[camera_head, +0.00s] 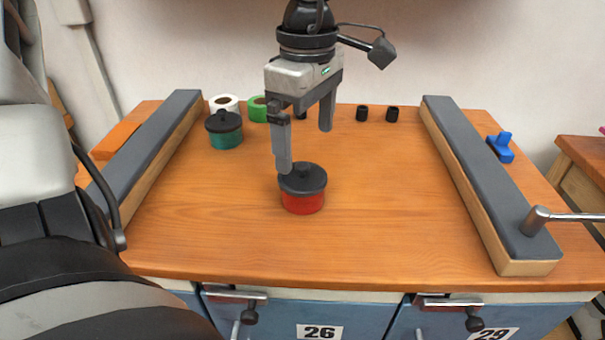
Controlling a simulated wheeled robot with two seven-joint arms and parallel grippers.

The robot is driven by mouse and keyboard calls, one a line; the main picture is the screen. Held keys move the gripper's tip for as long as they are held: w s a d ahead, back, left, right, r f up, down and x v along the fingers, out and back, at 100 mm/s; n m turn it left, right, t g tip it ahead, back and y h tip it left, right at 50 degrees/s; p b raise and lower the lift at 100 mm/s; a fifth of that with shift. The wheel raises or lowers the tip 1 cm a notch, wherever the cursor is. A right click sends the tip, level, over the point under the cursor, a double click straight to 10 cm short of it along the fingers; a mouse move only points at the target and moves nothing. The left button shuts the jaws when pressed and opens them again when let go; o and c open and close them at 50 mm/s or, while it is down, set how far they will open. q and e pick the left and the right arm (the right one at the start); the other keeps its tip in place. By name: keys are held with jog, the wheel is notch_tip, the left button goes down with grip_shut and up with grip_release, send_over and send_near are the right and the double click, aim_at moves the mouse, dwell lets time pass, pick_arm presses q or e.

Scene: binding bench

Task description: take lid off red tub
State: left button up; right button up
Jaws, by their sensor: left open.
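The red tub (303,204) stands upright near the middle of the bench. Its dark lid (305,181) sits on top, with a small knob partly hidden by a gripper finger. My left gripper (306,150) is open and empty, pointing down above the tub. Its nearer finger overlaps the lid's back left in the picture; I cannot tell whether it touches. The other finger is up and to the right, clear of the tub. My right gripper is not in view.
A green tub (226,138) with a dark lid, a white roll (224,103) and a green roll (257,109) stand at back left. Padded rails (155,140) (480,180) line both sides. Small black cylinders (362,114) stand at the back. The bench's right middle is clear.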

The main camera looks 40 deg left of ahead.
aim_at(303, 165)
pick_arm(q)
jog(key=shift+s+a+f, duration=0.1)
jog(key=shift+f, duration=1.25)
jog(key=shift+s+a+f, duration=0.1)
jog(key=shift+f, duration=1.25)
jog(key=c, duration=0.8)
